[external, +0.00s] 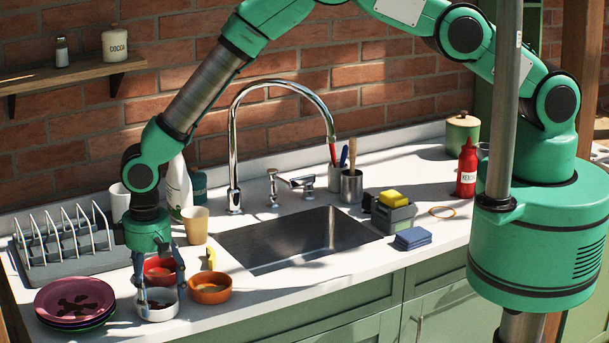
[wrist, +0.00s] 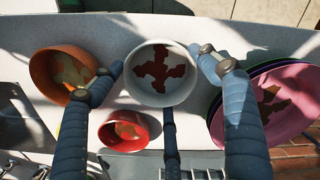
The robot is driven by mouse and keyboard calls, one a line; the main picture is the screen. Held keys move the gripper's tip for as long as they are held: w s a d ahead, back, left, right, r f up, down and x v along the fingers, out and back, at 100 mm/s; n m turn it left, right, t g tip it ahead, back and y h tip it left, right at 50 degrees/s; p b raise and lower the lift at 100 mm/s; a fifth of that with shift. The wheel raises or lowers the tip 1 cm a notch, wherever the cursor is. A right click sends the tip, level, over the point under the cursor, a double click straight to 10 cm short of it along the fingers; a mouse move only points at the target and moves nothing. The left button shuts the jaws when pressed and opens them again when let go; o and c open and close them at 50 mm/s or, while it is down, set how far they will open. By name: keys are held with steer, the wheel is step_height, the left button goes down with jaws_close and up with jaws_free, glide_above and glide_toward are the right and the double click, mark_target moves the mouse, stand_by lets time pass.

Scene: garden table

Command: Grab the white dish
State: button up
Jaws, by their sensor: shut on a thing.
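The white dish (external: 158,314) is a small round bowl with a dark red-brown patch inside. It sits at the counter's front left, and the wrist view shows it from above (wrist: 139,84). My gripper (external: 160,288) points down, with its fingers at opposite sides of the dish, shut on it. The wrist view shows a blue-grey finger at the left rim and another at the right rim (wrist: 158,64). The dish looks upright, at or very near counter height; I cannot tell whether it touches the counter.
A red bowl (external: 157,261) is just behind the dish, and an orange bowl (external: 211,296) is to its right. Stacked plates with a purple top one (external: 100,292) are close at left. A dish rack (external: 38,265), tan cup (external: 195,231) and sink (external: 298,240) are farther back.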

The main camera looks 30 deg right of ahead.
step_height(320, 180, up, 10)
steer(key=b, duration=0.1)
stand_by(0.6)
